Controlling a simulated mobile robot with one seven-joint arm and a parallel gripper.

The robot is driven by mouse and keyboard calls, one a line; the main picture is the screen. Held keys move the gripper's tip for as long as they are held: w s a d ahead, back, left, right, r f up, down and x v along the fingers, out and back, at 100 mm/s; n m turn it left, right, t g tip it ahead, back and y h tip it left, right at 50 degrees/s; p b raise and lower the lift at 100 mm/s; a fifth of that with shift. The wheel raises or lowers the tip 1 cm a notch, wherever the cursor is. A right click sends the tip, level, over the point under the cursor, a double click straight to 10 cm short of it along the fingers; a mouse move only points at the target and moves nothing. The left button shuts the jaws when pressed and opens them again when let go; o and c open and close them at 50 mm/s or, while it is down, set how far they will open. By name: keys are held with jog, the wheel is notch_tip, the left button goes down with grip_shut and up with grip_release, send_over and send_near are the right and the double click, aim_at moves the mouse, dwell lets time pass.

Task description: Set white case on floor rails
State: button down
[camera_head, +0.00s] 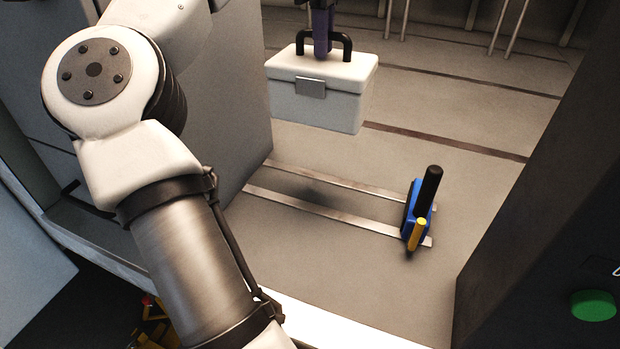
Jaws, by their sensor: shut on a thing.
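The white case (325,98) has a black handle and a metal latch on its front. It hangs upright in the air at the upper middle of the view. My gripper (322,45) is shut on the case's handle from above; only its purple lower part shows at the top edge. Two parallel metal floor rails (340,213) run along the floor below the case and nearer to me. A soft dark shadow lies between the rails. The case is apart from the rails.
A blue device with a black grip and yellow part (410,217) stands at the rails' right end. A grey cabinet wall (225,90) borders the rails' left end. A dark panel with a green button (593,305) is at right. Thin metal legs (500,30) stand behind.

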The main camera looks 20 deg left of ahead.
aim_at(321, 115)
jog(key=shift+f+b, duration=0.4)
jog(key=shift+b, duration=0.05)
notch_tip(321, 115, down, 14)
jog(key=shift+r, duration=0.25)
notch_tip(321, 115, down, 5)
jog(key=shift+f, duration=0.3)
jog(key=c, duration=1.9)
grip_release()
jog(key=shift+f, duration=0.15)
jog(key=o, duration=0.4)
jog(key=shift+o, duration=0.2)
